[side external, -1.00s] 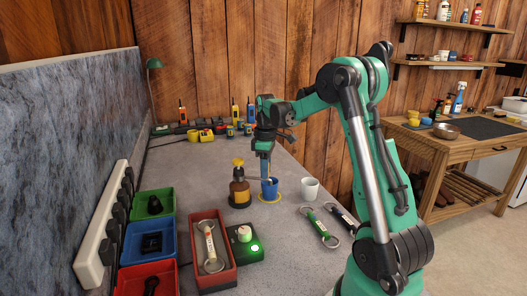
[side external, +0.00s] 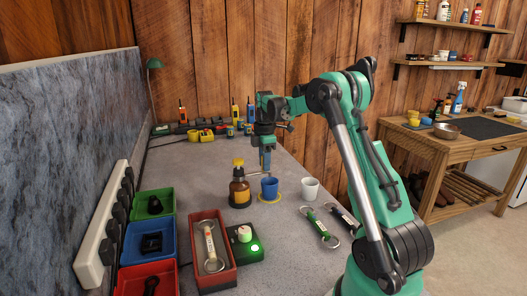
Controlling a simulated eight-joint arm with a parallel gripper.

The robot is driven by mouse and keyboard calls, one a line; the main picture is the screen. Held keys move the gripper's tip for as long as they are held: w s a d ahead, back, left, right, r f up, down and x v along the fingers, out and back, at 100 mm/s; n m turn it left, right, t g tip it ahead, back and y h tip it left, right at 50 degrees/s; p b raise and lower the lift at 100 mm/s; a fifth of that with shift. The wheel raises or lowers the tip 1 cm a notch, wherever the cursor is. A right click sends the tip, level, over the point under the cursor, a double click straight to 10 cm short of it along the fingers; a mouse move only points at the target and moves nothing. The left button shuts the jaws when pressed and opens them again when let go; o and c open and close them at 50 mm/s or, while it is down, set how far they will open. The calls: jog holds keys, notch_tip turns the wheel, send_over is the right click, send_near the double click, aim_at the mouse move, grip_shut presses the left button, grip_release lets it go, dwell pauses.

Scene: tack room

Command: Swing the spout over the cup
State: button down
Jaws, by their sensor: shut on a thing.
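A brown bottle (side external: 240,190) with a yellow pump top (side external: 238,162) stands upright on the grey bench. A blue cup (side external: 270,189) stands just right of it on a yellow ring (side external: 262,199). My gripper (side external: 266,171) points down beside the bottle, just above and behind the blue cup's rim. Its jaws are shut, apparently on the thin spout (side external: 254,175) that reaches from the bottle towards the cup. The spout is too small to see clearly, and the fingers partly hide its end.
A white cup (side external: 310,188) stands right of the blue cup. Spanners (side external: 322,227) lie nearer the front. A red tray (side external: 232,272), a box with a green light (side external: 252,252) and coloured bins (side external: 152,240) fill the front left. Tools line the back.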

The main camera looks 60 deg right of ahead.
jog(key=shift+w, duration=0.1)
jog(key=c, duration=0.7)
grip_release()
jog(key=shift+o, duration=0.2)
jog(key=shift+r, duration=2.8)
